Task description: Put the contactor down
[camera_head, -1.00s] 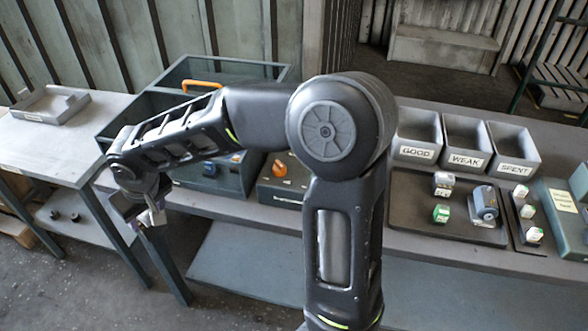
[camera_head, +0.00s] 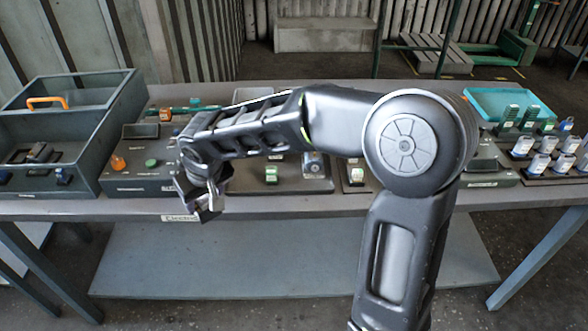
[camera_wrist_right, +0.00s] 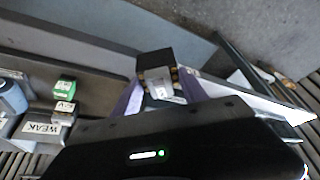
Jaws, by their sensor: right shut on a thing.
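My right gripper (camera_head: 206,204) hangs in front of the front edge of the bench (camera_head: 290,206) in the head view, left of centre. In the right wrist view, its two purple fingers (camera_wrist_right: 160,98) are closed around the contactor (camera_wrist_right: 158,72), a small block with a dark top, brass-coloured terminals and a pale label. In the head view the contactor is too small and too covered by the gripper to make out clearly. My left gripper is not in view.
A dark toolbox (camera_head: 118,128) with an orange handle stands at the left, beside a panel with an orange knob (camera_head: 117,163). A dark mat (camera_head: 292,186) with small parts lies behind my arm. A teal tray (camera_head: 505,100) and racks of several parts are at the right.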

